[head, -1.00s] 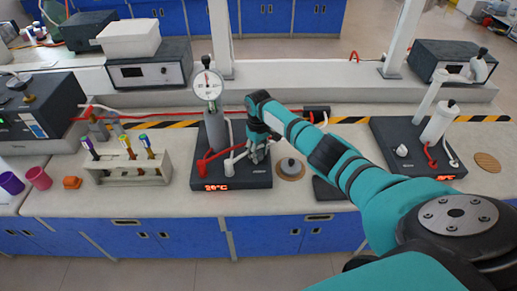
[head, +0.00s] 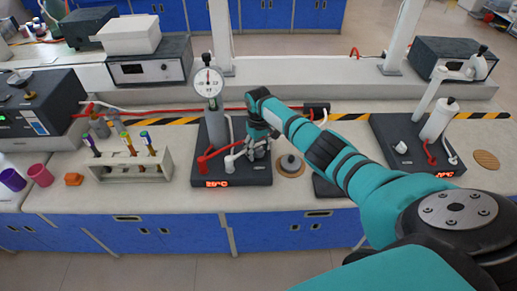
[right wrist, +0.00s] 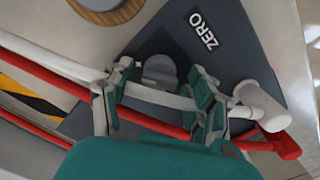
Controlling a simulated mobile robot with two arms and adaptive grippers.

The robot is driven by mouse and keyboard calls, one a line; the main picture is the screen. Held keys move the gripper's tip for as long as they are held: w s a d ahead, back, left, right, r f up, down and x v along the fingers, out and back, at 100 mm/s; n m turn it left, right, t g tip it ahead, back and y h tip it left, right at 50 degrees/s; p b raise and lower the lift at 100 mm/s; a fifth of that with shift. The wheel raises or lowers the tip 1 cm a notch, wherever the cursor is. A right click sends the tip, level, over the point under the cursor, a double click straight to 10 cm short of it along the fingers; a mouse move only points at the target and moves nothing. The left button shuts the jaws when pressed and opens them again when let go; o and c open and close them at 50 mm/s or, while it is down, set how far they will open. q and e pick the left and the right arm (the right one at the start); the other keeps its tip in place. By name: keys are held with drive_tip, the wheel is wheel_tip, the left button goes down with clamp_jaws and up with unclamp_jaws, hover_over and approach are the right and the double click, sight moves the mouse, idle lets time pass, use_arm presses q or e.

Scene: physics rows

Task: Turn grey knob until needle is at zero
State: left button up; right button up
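The grey knob (right wrist: 158,72) is round with a raised grip bar and sits on a dark base beside a ZERO label (right wrist: 203,28). My right gripper (right wrist: 160,82) is open, with one finger on each side of the knob and a gap showing on both sides. In the head view my right gripper (head: 255,148) is over the right part of the dark instrument base (head: 232,180) and hides the knob. The round white gauge (head: 208,82) stands on a post at the back of this base. Its needle is too small to read surely. My left gripper is not in view.
A white hose (right wrist: 158,95) and a red hose (right wrist: 150,122) run close to the fingers. A test tube rack (head: 128,165) stands left of the base. A grey weight on a round wooden pad (head: 290,170) lies to the right. A similar instrument (head: 405,150) is further right.

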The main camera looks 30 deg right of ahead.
wheel_tip(320, 180, up, 12)
idle(0.7)
idle(0.4)
